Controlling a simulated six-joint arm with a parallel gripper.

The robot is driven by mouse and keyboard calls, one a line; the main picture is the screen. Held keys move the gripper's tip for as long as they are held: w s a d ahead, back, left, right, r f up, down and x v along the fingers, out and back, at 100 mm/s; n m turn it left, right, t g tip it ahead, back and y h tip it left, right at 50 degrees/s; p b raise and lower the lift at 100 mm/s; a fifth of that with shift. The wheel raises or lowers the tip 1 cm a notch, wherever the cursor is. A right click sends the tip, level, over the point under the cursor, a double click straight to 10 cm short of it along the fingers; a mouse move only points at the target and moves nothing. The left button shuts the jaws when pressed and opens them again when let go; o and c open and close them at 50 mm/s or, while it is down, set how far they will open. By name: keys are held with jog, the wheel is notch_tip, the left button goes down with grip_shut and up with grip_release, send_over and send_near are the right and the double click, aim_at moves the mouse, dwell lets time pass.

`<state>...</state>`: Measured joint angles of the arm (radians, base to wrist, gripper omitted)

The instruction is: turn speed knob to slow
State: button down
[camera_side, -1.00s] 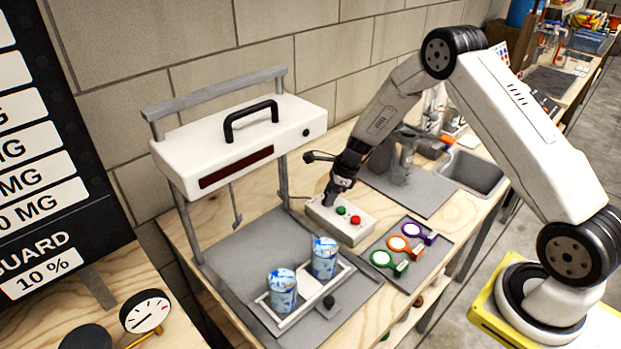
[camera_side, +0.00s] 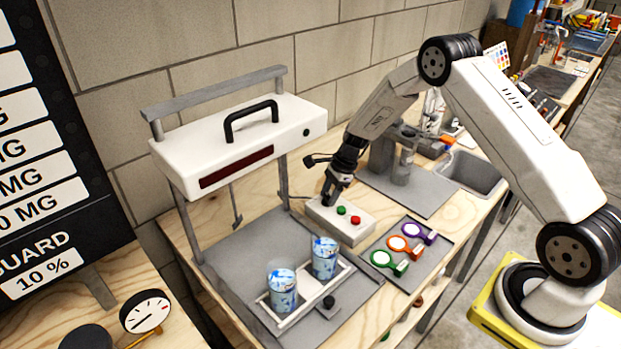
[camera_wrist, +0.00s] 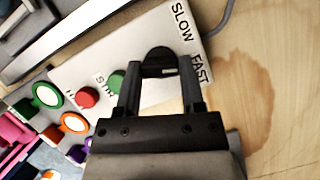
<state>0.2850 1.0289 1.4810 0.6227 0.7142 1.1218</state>
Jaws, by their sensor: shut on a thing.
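The white control box (camera_side: 352,232) stands on the bench. It also shows in the wrist view (camera_wrist: 205,40), with the words SLOW at its upper right and FAST below. A black round speed knob (camera_wrist: 158,60) with a pale mark on its face sits between my fingertips. The mark points right, nearer FAST than SLOW. My gripper (camera_wrist: 158,72) is shut on the knob, a finger on each side. In the side view my gripper (camera_side: 327,200) reaches down to the left end of the box and hides the knob.
Green (camera_side: 341,210) and red (camera_side: 355,220) buttons sit beside the knob on the box. A tray with coloured ring-shaped tools (camera_side: 397,243) lies to the right. A white-topped frame (camera_side: 238,140) stands left, with two blue-patterned cups (camera_side: 282,291) on a stand below it.

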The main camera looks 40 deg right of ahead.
jog(key=n+g, duration=0.1)
jog(key=n, duration=0.2)
jog(key=n+g, duration=0.1)
jog(key=n, duration=0.2)
jog(key=shift+w+n, duration=0.2)
jog(key=shift+n, duration=0.1)
jog(key=n+g, duration=0.1)
jog(key=n, duration=0.1)
jog(key=n+g, duration=0.1)
jog(key=n, duration=0.2)
jog(key=shift+w+h, duration=0.1)
jog(key=shift+h, duration=0.2)
jog(key=shift+c, duration=1)
grip_release()
jog(key=shift+r, duration=0.1)
jog(key=v, duration=0.7)
jog(key=shift+w+r, duration=0.2)
jog(key=shift+r, duration=0.1)
